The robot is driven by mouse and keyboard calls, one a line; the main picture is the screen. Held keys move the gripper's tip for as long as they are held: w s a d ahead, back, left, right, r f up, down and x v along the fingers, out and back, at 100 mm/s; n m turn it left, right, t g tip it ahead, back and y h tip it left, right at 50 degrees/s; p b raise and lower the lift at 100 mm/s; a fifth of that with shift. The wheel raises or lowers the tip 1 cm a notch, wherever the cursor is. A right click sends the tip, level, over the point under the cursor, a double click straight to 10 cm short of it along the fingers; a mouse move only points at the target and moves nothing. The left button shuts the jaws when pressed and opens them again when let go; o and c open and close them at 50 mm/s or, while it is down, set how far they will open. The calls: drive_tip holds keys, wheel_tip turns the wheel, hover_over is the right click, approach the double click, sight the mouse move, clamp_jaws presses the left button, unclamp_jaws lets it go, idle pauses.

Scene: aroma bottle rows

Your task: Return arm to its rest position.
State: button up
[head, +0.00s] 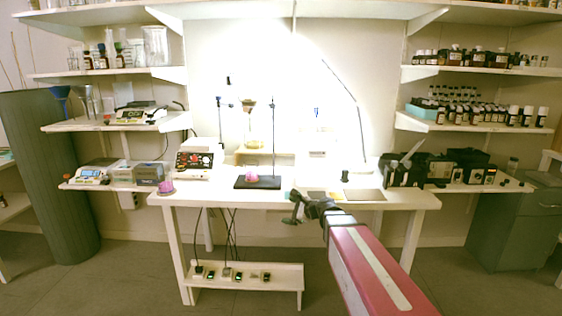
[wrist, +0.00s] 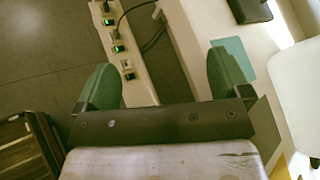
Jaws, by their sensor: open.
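My gripper (head: 296,207) is in front of the white table's front edge in the head view, at the end of my red arm. In the wrist view its two green fingers (wrist: 165,88) stand wide apart with nothing between them. The wrist view looks down past the fingers at the floor, the low shelf and the table edge. My gripper appears apart from the table, though the exact gap cannot be told.
A low shelf with sockets (head: 245,284) is below. Shelves of bottles (head: 480,113) hang right. Floor (head: 130,285) at left is clear.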

drive_tip(key=s+d+f+n+g+h, duration=0.4)
drive_tip(key=s+d+f+n+h, duration=0.1)
drive_tip(key=s+d+f+n, duration=0.2)
drive_tip(key=s+d+f+n+g+h, duration=0.4)
drive_tip(key=s+d+f+n+h, duration=0.2)
drive_tip(key=s, duration=0.6)
wheel_tip(320, 180, down, 3)
drive_tip(key=d+n, duration=0.2)
drive_tip(key=n, duration=0.2)
drive_tip(key=shift+s+n, duration=0.3)
drive_tip(key=shift+n, duration=0.1)
drive_tip(key=shift+f, duration=0.1)
